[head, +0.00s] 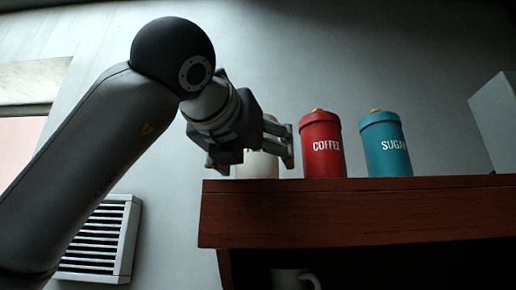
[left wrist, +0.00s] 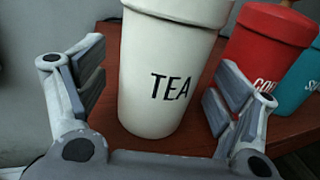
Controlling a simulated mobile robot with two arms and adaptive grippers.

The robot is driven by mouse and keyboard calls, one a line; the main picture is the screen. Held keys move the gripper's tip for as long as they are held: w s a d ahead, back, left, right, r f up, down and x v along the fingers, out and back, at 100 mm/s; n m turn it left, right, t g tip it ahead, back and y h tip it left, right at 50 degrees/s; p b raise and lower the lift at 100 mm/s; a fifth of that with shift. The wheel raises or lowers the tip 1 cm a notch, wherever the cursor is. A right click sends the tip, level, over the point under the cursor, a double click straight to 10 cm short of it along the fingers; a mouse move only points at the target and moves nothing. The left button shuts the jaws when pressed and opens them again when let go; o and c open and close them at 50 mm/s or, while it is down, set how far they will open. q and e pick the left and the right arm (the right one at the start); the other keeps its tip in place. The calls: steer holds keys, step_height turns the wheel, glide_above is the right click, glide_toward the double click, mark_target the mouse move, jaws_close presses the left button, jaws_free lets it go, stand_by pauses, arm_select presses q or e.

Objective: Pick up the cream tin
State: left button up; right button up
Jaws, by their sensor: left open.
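The cream tin (left wrist: 160,75), marked TEA, stands upright on a wooden top, and its upper edge is cut off in the left wrist view. In the head view the cream tin (head: 258,166) is largely hidden behind my left gripper (head: 250,150). My left gripper also shows in the left wrist view (left wrist: 160,88), open, with one finger to each side of the tin. I see a gap at the left finger; I cannot tell whether the right finger touches the tin. My right gripper is not in view.
A red COFFEE tin (head: 321,146) stands just right of the cream tin, then a blue SUGAR tin (head: 386,145). All are on the dark wooden shelf top (head: 350,212). A white mug (head: 293,280) is in the space below. A slatted vent (head: 100,240) is on the wall.

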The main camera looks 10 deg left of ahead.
arm_select(q)
steer(key=shift+w+p, duration=0.3)
steer(key=shift+w, duration=0.85)
steer(key=shift+s+d, duration=0.1)
steer(key=shift+s, duration=0.05)
steer(key=shift+c, duration=1.1)
steer(key=c, duration=0.9)
steer(key=shift+c, duration=0.2)
